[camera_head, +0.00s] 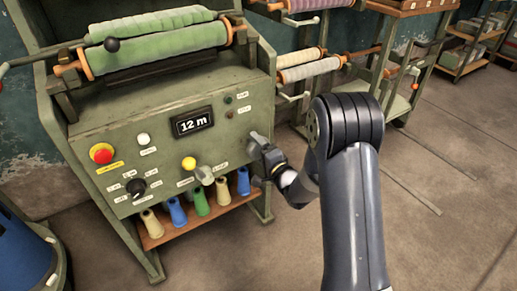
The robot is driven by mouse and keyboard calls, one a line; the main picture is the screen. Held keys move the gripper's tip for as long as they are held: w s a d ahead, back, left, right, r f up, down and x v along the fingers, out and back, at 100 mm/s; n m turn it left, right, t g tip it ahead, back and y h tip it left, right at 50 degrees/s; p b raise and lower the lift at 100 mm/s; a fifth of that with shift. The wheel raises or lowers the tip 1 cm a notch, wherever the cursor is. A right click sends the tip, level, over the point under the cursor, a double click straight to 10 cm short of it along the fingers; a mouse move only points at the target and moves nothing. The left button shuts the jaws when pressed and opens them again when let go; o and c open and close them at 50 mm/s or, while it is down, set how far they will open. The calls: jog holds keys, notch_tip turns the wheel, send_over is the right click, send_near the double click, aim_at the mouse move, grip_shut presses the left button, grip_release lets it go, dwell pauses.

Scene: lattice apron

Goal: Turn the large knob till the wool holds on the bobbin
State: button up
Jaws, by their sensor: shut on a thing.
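The green machine has a sloping front panel (100,147). My gripper (260,148) is at the right edge of this panel, shut on a grey knob (256,138). I take this to be the large knob; my gripper hides much of it, so its pointer and setting cannot be read. A smaller black knob (138,188) is at the panel's lower left. The display (192,122) reads 12 m.
Several yarn cones stand on a low shelf (160,238). Another winding stand (370,65) is behind. A blue bin (22,250) is lower left. The right floor is clear.

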jog(key=o, duration=1)
jog(key=p+v, duration=0.1)
jog(key=v, duration=1)
jog(key=shift+p, duration=0.4)
jog(key=shift+w, duration=0.15)
jog(key=b+x, duration=0.1)
jog(key=x, duration=1)
jog(key=shift+b, duration=0.4)
